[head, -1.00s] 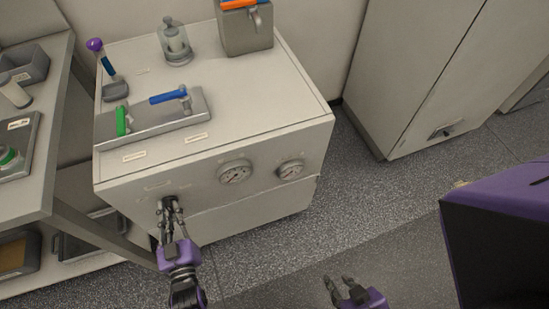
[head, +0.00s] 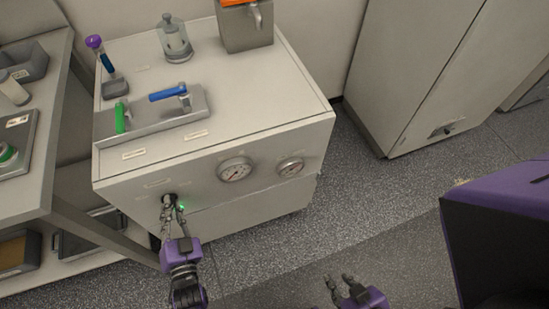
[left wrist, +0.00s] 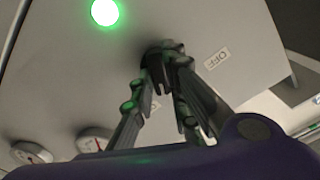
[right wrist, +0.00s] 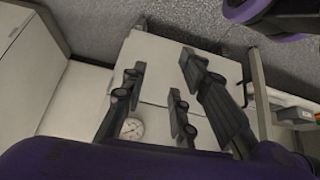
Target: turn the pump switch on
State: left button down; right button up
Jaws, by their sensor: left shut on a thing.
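The pump switch is a dark rotary knob (head: 169,198) on the front panel of the grey cabinet, left of the gauges. It also shows as a dark knob (left wrist: 156,50) in the left wrist view, between my fingers, with an "OFF" label (left wrist: 216,58) to its right. A green lamp (left wrist: 104,12) is lit beside it; in the head view the lamp (head: 182,207) glows just right of my fingers. My left gripper (head: 172,208) is shut on the knob, which its fingers partly hide. My right gripper (head: 343,279) is open and empty, low over the floor.
Two round gauges (head: 235,169) are on the same panel. A tray with a green lever (head: 120,117) and a blue lever (head: 168,95) sits on the cabinet top. A shelf unit (head: 50,150) stands close on the left. The floor (head: 330,210) at right is clear.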

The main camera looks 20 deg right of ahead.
jog(key=shift+w, duration=0.15)
pick_arm(q)
jog(key=c, duration=1.7)
grip_release()
notch_tip(320, 180, up, 10)
jog(key=shift+f, duration=0.25)
jog(key=shift+r, duration=0.3)
pick_arm(e)
jog(key=w, duration=0.2)
jog(key=shift+w+a+r, duration=0.25)
jog(key=shift+w, duration=0.1)
